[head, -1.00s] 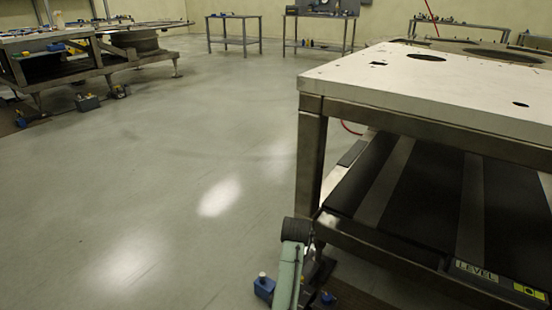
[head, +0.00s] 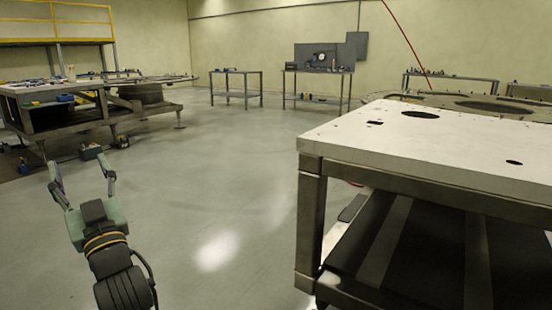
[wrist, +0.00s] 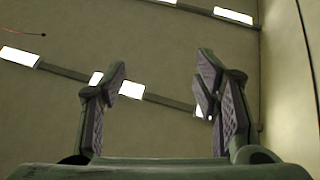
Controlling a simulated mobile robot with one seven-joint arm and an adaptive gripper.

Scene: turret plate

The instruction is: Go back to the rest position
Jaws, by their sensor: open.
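My gripper (head: 82,172) is at the lower left of the head view, raised in front of the open floor, with its fingers pointing up and away. Its two fingers are spread wide apart with nothing between them. In the wrist view, my gripper (wrist: 160,90) also shows open and empty, with textured pads facing each other. Behind the fingers the wrist view shows only ceiling with light strips (wrist: 130,90) and wall.
A metal workbench with a white plate top (head: 420,150) stands close on the right. A workstation (head: 60,115) is at the far left. Two small tables (head: 235,73) (head: 318,73) stand at the back. The grey floor (head: 230,170) between them is clear.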

